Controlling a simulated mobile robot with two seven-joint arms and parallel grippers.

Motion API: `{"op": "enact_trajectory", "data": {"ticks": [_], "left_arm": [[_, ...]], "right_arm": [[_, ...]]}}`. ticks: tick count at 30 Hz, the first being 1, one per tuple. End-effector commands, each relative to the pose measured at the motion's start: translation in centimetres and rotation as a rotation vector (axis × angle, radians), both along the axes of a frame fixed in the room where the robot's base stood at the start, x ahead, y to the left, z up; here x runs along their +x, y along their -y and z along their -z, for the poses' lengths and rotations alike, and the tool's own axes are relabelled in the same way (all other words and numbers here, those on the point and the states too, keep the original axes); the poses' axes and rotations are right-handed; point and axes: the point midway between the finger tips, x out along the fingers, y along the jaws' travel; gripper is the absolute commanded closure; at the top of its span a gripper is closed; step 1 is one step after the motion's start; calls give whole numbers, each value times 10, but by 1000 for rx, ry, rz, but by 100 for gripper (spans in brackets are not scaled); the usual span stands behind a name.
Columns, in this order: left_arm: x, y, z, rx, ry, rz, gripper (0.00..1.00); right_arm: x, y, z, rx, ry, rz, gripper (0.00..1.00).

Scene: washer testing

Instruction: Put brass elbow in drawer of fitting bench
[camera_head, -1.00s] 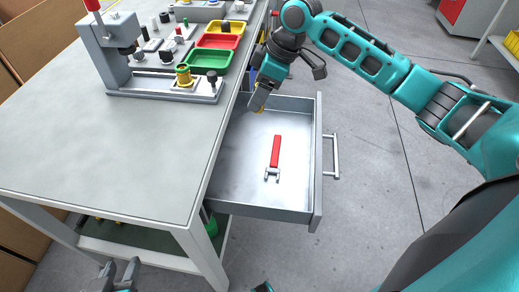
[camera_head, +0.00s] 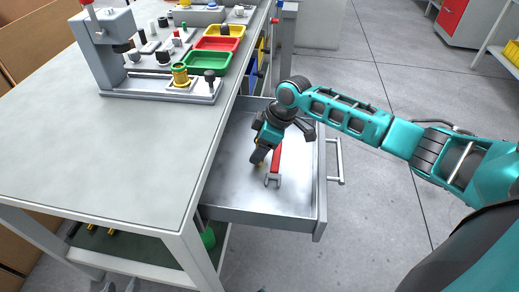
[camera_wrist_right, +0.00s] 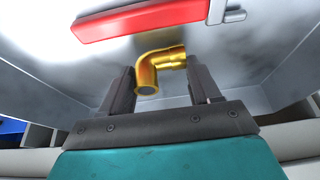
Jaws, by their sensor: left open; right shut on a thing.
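The brass elbow (camera_wrist_right: 158,66) is a shiny gold bent pipe between the fingers of my right gripper (camera_wrist_right: 160,85) in the right wrist view. My right gripper (camera_head: 257,160) is shut on it, pointing down inside the open drawer (camera_head: 230,185) of the fitting bench (camera_head: 110,140). In the head view the elbow is mostly hidden by the gripper. Whether it touches the drawer floor I cannot tell.
A red-handled wrench (camera_head: 275,165) lies in the drawer just right of my right gripper; its red handle also shows in the right wrist view (camera_wrist_right: 140,18). The front of the drawer floor is clear. A test fixture and coloured trays (camera_head: 208,62) stand on the bench top.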

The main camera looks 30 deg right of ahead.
Motion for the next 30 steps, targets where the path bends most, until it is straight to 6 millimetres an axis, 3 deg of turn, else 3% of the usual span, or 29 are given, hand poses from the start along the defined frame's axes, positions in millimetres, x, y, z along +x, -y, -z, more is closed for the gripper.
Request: {"op": "enact_trajectory", "data": {"ticks": [11, 12, 19, 30], "left_arm": [[0, 0, 1, -2, 1, -1, 57], [0, 0, 1, -2, 1, -1, 57], [0, 0, 1, 0, 1, 0, 57], [0, -2, -2, 7, 1, 5, 57]], "right_arm": [[1, 0, 5, 2, 3, 0, 73], [1, 0, 5, 1, 2, 0, 35], [1, 0, 5, 1, 2, 0, 13], [-1, 2, -4, 0, 2, 1, 12]]}}
